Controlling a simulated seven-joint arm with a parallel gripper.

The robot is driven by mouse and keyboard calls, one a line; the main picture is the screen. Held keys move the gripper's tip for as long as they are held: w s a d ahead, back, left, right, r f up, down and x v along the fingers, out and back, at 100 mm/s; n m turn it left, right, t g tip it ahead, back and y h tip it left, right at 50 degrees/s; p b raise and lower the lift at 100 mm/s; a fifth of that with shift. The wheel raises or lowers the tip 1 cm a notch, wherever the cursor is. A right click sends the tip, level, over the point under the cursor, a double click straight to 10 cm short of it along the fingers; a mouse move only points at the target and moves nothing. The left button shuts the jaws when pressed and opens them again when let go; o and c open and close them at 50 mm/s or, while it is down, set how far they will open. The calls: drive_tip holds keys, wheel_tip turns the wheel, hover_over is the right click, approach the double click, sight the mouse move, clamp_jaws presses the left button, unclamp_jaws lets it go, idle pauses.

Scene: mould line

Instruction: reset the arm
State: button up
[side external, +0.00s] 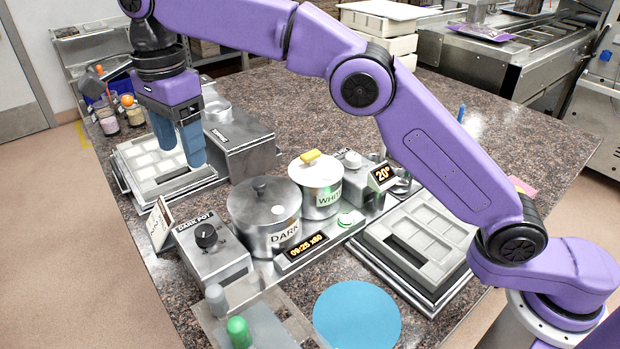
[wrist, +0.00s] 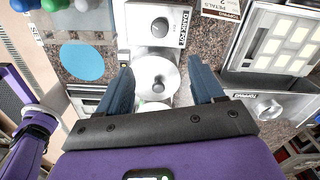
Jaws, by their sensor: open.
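My purple arm reaches from its base at the right across the dark granite worktop to the far left in the side view. My gripper (side external: 180,156) points down with its blue fingers spread apart and nothing between them. It hangs over or near a metal tray of pale squares (side external: 138,172); its exact height above the tray is hard to tell. In the wrist view the two fingers of my gripper (wrist: 161,65) stand wide apart. The steel lid of a pot (wrist: 172,80) shows between them, below and apart from them.
The DARK pot (side external: 264,216) and WHITE pot (side external: 321,187) stand lidded mid-table. A DARK POT knob box (side external: 213,252), a grey mould tray (side external: 430,225) and a blue disc (side external: 356,316) are nearer the front. A metal box (side external: 240,142) stands beside my gripper; jars (side external: 132,112) stand behind.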

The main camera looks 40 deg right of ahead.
drive_tip(key=s+d+f+n, duration=0.4)
drive_tip(key=s+d+n, duration=0.5)
drive_tip(key=s+d, duration=0.1)
drive_tip(key=s+d+f+n, duration=0.4)
drive_tip(key=s+d+n, duration=0.5)
drive_tip(key=s+d, duration=0.2)
drive_tip(key=s+d+f+n, duration=0.4)
drive_tip(key=s+d+n, duration=0.5)
drive_tip(key=s+d, duration=0.2)
drive_tip(key=shift+d+n, duration=0.4)
